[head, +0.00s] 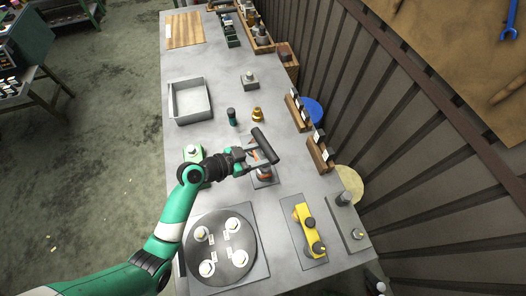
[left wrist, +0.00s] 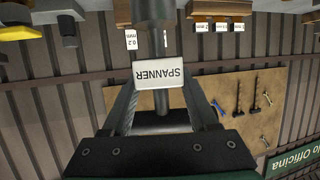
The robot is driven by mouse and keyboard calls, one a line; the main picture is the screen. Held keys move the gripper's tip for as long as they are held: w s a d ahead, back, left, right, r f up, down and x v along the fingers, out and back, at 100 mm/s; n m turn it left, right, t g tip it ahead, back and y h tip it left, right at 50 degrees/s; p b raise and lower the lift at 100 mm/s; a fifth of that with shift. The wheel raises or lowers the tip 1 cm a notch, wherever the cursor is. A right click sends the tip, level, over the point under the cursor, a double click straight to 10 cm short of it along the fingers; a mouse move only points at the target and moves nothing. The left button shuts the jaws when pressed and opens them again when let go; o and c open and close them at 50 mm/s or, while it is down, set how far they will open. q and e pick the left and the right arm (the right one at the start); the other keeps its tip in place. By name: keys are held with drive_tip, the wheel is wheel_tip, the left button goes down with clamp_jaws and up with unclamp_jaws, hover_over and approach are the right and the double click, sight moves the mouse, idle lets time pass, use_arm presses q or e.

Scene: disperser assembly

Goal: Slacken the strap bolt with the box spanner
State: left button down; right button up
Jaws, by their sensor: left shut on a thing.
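My left gripper (head: 246,158) reaches over the middle of the bench, shut on the box spanner (head: 265,145). The spanner shows a dark cylindrical bar in the head view. In the left wrist view, its white SPANNER label (left wrist: 160,75) sits upside down between the fingers (left wrist: 160,100), with a grey shaft (left wrist: 153,12) beyond. An orange part on a small plate (head: 264,174) lies just below the gripper and is partly hidden by it. I cannot clearly make out the strap bolt, nor whether the spanner touches anything. My right gripper is not in view.
A round dark plate (head: 238,262) with several pale-topped pieces is at the front left. A yellow device (head: 306,225) stands to its right. A grey tray (head: 187,113), a green bottle (head: 231,117) and a brass piece (head: 257,114) are farther back. Wooden card holders (head: 319,152) line the right edge.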

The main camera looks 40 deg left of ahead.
use_arm(q)
drive_tip(key=shift+f, duration=0.15)
drive_tip(key=shift+f+b, duration=1.4)
drive_tip(key=shift+b, duration=0.25)
